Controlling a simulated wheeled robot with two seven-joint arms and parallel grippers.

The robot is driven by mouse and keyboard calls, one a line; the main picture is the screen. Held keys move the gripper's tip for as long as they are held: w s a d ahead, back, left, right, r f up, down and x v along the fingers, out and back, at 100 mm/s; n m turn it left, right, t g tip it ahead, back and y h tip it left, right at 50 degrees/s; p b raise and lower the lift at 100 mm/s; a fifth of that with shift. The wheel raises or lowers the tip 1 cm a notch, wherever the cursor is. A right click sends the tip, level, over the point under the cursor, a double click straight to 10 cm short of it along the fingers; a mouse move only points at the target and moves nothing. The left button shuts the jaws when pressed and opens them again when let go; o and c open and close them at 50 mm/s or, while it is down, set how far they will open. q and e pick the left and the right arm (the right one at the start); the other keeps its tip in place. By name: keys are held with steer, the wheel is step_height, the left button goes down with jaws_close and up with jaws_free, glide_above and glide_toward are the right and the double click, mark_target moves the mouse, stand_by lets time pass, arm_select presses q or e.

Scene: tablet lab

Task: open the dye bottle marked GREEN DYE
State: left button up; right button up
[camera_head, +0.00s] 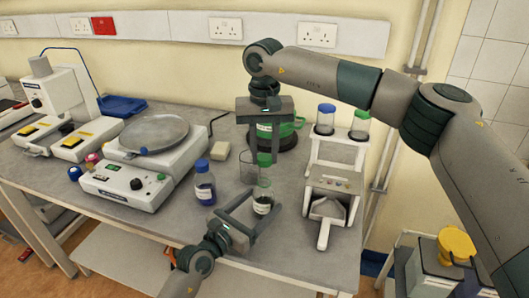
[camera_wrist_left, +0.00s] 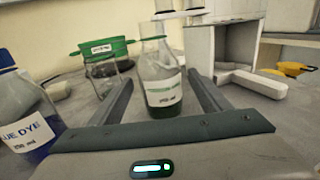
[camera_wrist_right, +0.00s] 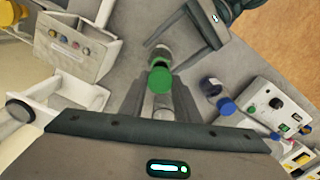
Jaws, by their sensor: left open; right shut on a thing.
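The green dye bottle (camera_head: 263,204) stands upright on the bench, with dark liquid and a white label. In the left wrist view the bottle (camera_wrist_left: 161,88) shows a bare, uncapped neck. My left gripper (camera_head: 258,203) is open, its fingers on either side of the bottle. My right gripper (camera_head: 264,158) is above the bottle, pointing down. It is shut on a green cap (camera_wrist_right: 160,80), apart from the bottle (camera_wrist_right: 162,53), which shows beyond it in the right wrist view.
A glass beaker (camera_head: 249,168) stands just behind the bottle. A blue-capped bottle (camera_head: 205,188) marked blue dye is to the left. A white rack (camera_head: 334,155) is to the right, and a balance-like device (camera_head: 125,193) is to the left.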

arm_select(q)
steer(key=b+v, duration=0.1)
steer(key=v, duration=0.7)
steer(key=shift+s+f, duration=0.1)
arm_select(e)
steer(key=shift+f, duration=0.75)
arm_select(q)
steer(key=shift+s+a, duration=0.3)
steer(key=shift+s, duration=0.05)
